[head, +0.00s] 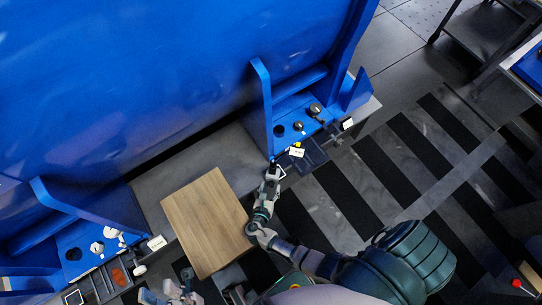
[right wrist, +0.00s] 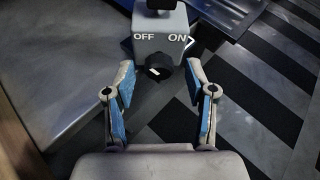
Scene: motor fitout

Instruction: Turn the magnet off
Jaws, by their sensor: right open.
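The magnet's grey box (right wrist: 160,42), marked OFF on the left and ON on the right, shows at the top of the right wrist view. A black round knob (right wrist: 158,66) with a white mark is on its near side. My right gripper (right wrist: 160,88) is open, its blue-padded fingers on either side and the knob ahead between them, with no contact seen. In the head view my right gripper (head: 273,172) is beside the right blue station and mostly hides the magnet. My left gripper (head: 170,293) is at the bottom edge, partly cut off; its jaws are unclear.
A wooden board (head: 206,222) lies on the grey bench left of my right arm. Blue fixtures with upright walls (head: 262,105) stand at the right and left. A dark tray (head: 310,158) is near the right gripper. The striped floor (head: 400,160) is open at right.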

